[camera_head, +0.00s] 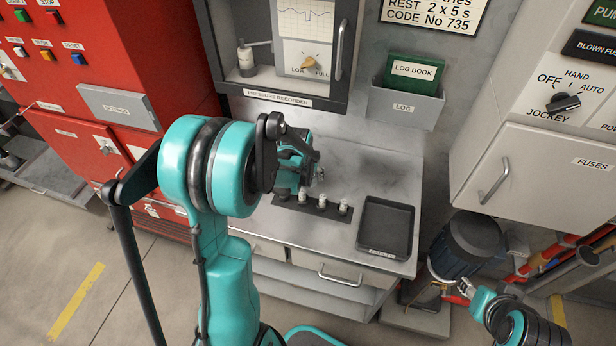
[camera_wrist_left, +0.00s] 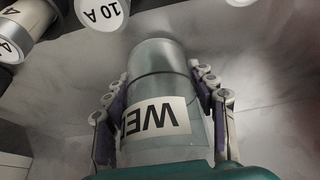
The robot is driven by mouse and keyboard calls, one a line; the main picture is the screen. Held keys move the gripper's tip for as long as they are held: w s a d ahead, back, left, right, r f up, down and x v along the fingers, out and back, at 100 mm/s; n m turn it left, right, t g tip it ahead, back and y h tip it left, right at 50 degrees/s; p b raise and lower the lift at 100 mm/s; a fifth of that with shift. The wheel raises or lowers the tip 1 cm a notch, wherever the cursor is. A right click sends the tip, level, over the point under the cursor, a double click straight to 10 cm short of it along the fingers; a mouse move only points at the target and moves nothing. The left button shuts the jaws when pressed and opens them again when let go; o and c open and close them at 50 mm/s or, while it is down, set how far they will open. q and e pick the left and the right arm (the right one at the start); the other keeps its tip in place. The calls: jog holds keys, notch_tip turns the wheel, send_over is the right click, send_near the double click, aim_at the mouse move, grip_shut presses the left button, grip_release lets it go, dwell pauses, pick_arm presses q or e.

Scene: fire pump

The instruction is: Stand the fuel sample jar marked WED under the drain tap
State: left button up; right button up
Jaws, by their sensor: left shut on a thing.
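The jar marked WED (camera_wrist_left: 160,120) is a clear cylinder with a white label that reads upside down in the left wrist view. My left gripper (camera_wrist_left: 163,85) has its fingers on both sides of the jar and is shut on it. In the head view my left gripper (camera_head: 311,175) is over the back left of the grey worktop (camera_head: 385,165), and my arm hides much of it. I cannot make out the jar there. My right gripper (camera_head: 464,287) is low at the right, away from the worktop; its finger opening is unclear. I see no drain tap.
A black rack (camera_head: 315,210) with several small pale cylinders lies in front of my left gripper. A dark tray (camera_head: 386,228) stands to its right. Cylinders, one marked 10 A (camera_wrist_left: 101,14), show near the jar. A log holder (camera_head: 405,105) and pressure recorder cabinet (camera_head: 280,98) hang behind.

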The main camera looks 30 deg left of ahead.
pick_arm(q)
jog(key=shift+f, duration=0.15)
jog(key=shift+f, duration=0.15)
jog(key=o, duration=1.3)
jog(key=shift+c, duration=0.2)
